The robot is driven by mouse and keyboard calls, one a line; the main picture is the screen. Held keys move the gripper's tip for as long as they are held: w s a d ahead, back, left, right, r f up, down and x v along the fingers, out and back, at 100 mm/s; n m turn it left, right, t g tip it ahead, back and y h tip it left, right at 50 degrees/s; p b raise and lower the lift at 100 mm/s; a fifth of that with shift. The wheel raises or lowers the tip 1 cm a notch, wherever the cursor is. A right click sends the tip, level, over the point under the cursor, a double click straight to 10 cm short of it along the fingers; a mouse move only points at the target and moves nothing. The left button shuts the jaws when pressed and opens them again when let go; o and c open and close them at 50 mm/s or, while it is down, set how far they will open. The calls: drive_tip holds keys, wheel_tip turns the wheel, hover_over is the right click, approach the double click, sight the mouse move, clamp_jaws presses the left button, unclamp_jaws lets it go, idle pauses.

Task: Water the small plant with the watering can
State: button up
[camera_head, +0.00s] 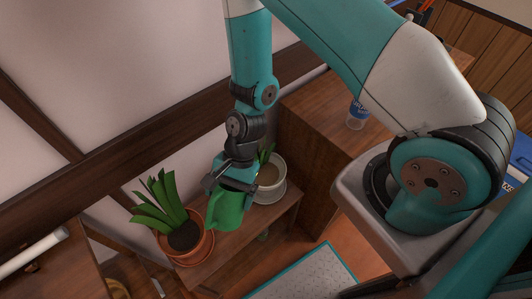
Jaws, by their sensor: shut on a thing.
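My gripper (222,186) is shut on a green watering can (229,210) and holds it over the wooden shelf, between the two potted plants. The can's spout is not clearly seen. The small plant (266,153) stands in a white pot (272,185) on a pale saucer, just right of and behind the gripper. My gripper and arm hide part of this plant and pot.
A larger leafy plant (160,206) in a terracotta pot (191,257) stands on the shelf (233,243) left of the can. A wooden cabinet (305,135) with a blue-and-white cup (356,116) stands to the right. A grey mat (310,280) lies on the floor.

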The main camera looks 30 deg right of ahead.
drive_tip(key=shift+w+d+r+y, duration=0.3)
drive_tip(key=shift+d+r+y, duration=0.25)
drive_tip(key=shift+r, duration=0.1)
idle(1.4)
